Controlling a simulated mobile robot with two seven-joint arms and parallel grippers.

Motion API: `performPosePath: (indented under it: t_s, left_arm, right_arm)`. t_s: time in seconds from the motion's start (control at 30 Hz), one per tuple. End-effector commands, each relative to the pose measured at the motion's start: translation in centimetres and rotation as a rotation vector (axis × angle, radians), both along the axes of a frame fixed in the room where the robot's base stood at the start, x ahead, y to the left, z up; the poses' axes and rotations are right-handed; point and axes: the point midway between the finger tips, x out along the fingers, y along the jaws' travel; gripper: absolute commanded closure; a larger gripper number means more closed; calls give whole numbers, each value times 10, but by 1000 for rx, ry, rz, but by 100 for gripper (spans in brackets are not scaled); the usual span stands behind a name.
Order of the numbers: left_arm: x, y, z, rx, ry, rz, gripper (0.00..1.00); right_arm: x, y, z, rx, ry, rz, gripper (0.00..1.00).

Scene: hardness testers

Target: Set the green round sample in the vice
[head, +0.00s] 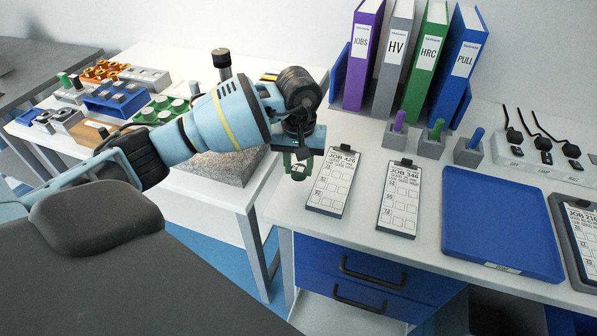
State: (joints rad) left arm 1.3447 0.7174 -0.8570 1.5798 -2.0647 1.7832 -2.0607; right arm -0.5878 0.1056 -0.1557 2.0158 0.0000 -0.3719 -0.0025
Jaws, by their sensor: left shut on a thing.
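My left gripper (296,168) points down over the near table, just left of the JOB 426 clipboard. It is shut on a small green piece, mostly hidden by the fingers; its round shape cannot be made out. Several green round pieces sit in a green tray (150,116) on the table at the left, partly behind my left arm. I cannot make out a vice for certain; my arm covers part of that table. My right gripper is not in view.
Two clipboards (400,200) lie beside a blue tray (500,225). Binders (428,60) and stamps in grey holders (433,142) stand behind. A grey stone slab (222,168) lies on the left table (190,62), under my arm. A gap separates the tables.

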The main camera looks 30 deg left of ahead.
Motion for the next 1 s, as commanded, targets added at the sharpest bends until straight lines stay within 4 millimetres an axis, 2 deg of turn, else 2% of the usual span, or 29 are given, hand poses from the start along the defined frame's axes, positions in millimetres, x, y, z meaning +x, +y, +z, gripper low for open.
performPosePath:
  t_s: [0.1, 0.2, 0.57, 0.6, 0.67, 1.0]
  left_arm:
    - [-2, -2, -19, -1, 5, -2, 90]
    - [-1, -1, -26, 0, 4, -1, 90]
    - [-1, -1, -31, 1, 3, -2, 90]
    - [-1, -1, -32, 1, 3, -2, 65]
    - [-1, -1, -31, 1, 3, -2, 57]
    - [-1, -1, -27, 1, 2, -2, 57]
  right_arm:
    - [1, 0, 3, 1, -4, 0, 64]
    - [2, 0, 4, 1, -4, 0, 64]
    - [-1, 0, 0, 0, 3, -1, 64]
    - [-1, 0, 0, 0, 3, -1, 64]
    - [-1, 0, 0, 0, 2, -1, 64]
    - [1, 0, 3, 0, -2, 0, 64]
